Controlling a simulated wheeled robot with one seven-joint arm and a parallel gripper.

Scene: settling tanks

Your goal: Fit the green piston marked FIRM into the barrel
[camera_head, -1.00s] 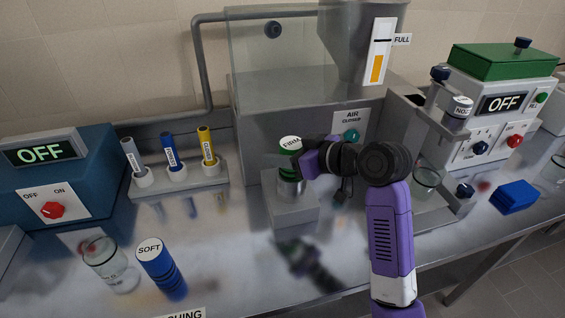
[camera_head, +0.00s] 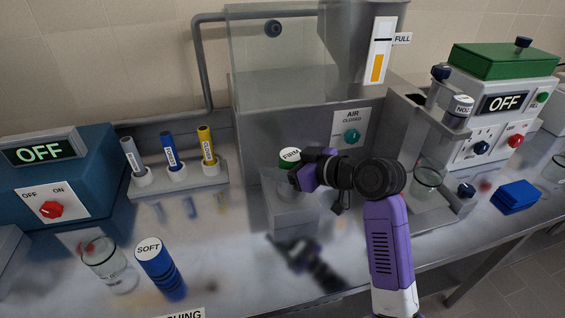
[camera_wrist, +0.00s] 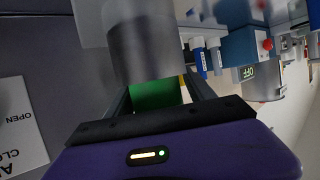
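The green piston (camera_head: 289,164) with a white FIRM label on top stands upright at the mouth of the clear barrel (camera_head: 286,190), its lower part inside. The barrel sits on a grey block (camera_head: 291,218). My gripper (camera_head: 297,178) reaches in from the right, shut on the piston near its top. In the wrist view, where the scene is upside down, green (camera_wrist: 155,95) shows between my two fingers and the grey barrel (camera_wrist: 145,48) is right beyond it. The fingers hide part of the piston, and its depth in the barrel is unclear.
A blue SOFT piston (camera_head: 160,270) and a glass beaker (camera_head: 108,266) stand at the front left. A rack (camera_head: 208,181) with three coloured tubes is behind them. The AIR panel (camera_head: 349,128) reads CLOSED behind the barrel. A blue block (camera_head: 515,197) lies at right.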

